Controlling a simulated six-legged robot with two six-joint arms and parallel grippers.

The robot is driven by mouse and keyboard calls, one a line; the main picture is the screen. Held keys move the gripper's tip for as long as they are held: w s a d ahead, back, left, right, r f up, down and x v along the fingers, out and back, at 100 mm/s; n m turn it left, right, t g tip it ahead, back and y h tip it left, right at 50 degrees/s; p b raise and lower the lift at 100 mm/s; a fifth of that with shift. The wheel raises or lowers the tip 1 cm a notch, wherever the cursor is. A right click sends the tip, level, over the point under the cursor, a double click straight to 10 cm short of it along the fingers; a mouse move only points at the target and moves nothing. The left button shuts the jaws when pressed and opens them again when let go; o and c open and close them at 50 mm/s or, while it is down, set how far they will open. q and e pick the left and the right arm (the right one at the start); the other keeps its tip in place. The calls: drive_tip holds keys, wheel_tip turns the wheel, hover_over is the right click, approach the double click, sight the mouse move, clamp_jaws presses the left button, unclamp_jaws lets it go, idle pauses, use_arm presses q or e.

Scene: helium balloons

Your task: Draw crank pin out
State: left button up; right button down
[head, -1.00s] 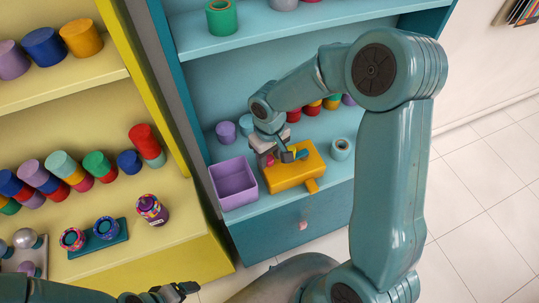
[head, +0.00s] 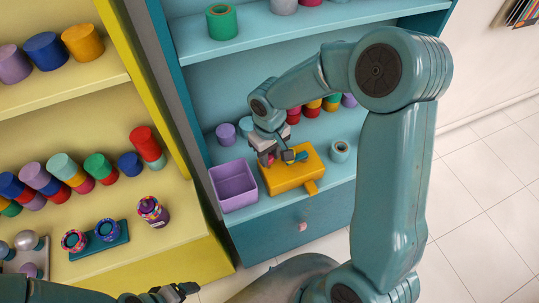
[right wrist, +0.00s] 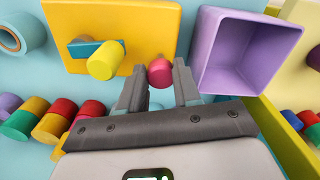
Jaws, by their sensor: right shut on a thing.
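The yellow winch-like box (head: 304,176) sits on the teal shelf. Its blue crank arm (right wrist: 97,49) and yellow crank handle (right wrist: 106,61) stick out from its face in the right wrist view. My right gripper (head: 267,161) is at the box's left side. Its jaws (right wrist: 160,80) are shut on a small pink pin (right wrist: 160,72), which shows between the fingertips at the box's edge. I cannot tell whether the pin's far end is clear of the box. My left gripper (head: 172,292) is low in the head view, away from the box; its jaw opening is unclear.
An open purple bin (head: 235,203) stands just left of the box. A teal roll (head: 340,151) stands to its right. Several coloured cylinders line the shelf behind. A drawer with a pink knob (head: 303,227) is below. A yellow shelf unit (head: 185,250) stands left.

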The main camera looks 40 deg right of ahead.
sight(270, 157)
drive_tip(key=c, duration=1.1)
unclamp_jaws()
drive_tip(key=shift+w+r, duration=0.1)
drive_tip(key=shift+o, duration=0.2)
drive_tip(key=shift+r, duration=0.1)
wheel_tip(270, 157, up, 16)
drive_tip(key=shift+b, duration=0.35)
drive_tip(key=shift+r, duration=0.1)
